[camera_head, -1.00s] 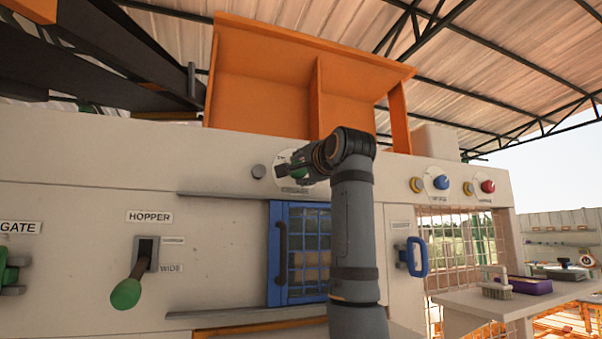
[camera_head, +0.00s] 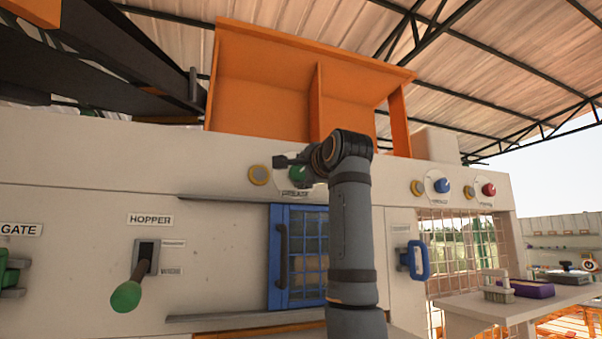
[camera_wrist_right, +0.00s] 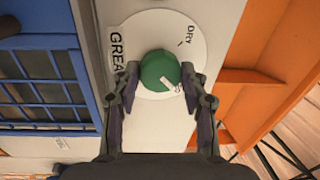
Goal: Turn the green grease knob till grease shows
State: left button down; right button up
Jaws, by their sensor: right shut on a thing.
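The green grease knob (camera_head: 297,174) sits on a round white dial on the machine's pale front panel. It also shows in the right wrist view (camera_wrist_right: 158,68), with a white pointer mark at its lower right side. A round amber lamp (camera_head: 258,175) is just left of the dial. My left gripper is not in view.
Below the knob is a blue barred door (camera_head: 305,255). A green-ended hopper lever (camera_head: 126,295) sticks out at the left. Blue (camera_head: 442,187) and red (camera_head: 488,189) knobs are to the right. An orange hopper (camera_head: 260,85) rises above.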

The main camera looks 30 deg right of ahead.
jog(key=o, duration=1.2)
jog(key=shift+c, duration=0.2)
jog(key=shift+s, duration=0.1)
jog(key=v, duration=1.2)
jog(key=shift+f, duration=0.1)
